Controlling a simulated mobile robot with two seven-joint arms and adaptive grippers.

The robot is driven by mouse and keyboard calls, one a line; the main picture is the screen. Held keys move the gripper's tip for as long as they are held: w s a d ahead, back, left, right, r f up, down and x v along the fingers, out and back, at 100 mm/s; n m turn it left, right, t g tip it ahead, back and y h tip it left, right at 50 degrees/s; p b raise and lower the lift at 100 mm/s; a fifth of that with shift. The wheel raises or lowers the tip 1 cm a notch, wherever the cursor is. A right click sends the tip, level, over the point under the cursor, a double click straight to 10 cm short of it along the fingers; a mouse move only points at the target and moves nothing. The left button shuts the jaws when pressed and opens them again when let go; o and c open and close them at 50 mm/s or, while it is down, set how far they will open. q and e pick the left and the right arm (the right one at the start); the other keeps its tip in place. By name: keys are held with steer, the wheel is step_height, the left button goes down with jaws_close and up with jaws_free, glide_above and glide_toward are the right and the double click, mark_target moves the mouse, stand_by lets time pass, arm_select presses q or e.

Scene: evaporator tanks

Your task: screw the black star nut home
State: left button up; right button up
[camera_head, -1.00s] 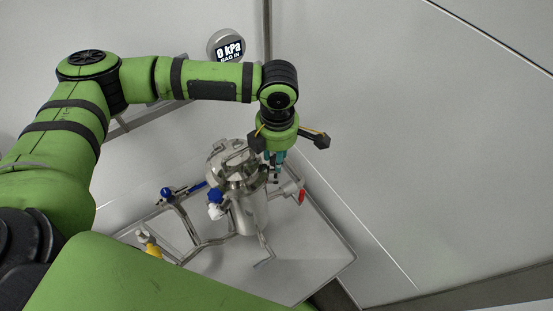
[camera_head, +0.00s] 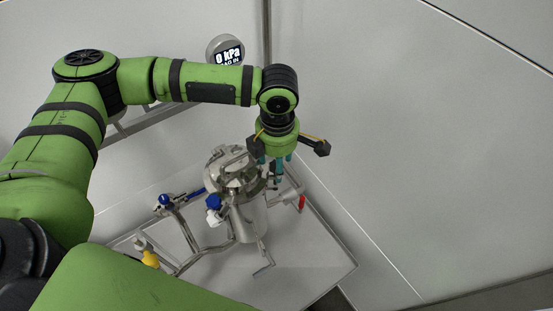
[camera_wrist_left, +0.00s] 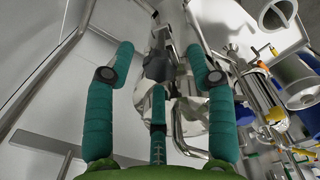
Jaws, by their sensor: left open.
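The steel tank (camera_head: 250,220) stands upright, with a clamped round lid (camera_head: 222,180) on top. My left gripper (camera_head: 275,178) points down at the right edge of the lid. Its teal fingers are spread open. In the left wrist view the open fingers (camera_wrist_left: 160,66) surround a dark, blurred shape (camera_wrist_left: 156,66) beside shiny steel; it may be the black star nut, but I cannot tell for sure. In the head view the fingers hide that spot. I see no clear contact between fingers and metal. My right gripper is not in view.
Blue-handled valves (camera_head: 165,200) sit on pipes left of the tank, with a yellow handle (camera_head: 150,259) lower left. A red handle (camera_head: 302,202) is on the right. The right side is clear.

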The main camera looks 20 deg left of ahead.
arm_select(q)
steer(key=shift+s+r, duration=0.1)
steer(key=shift+r, duration=3.9)
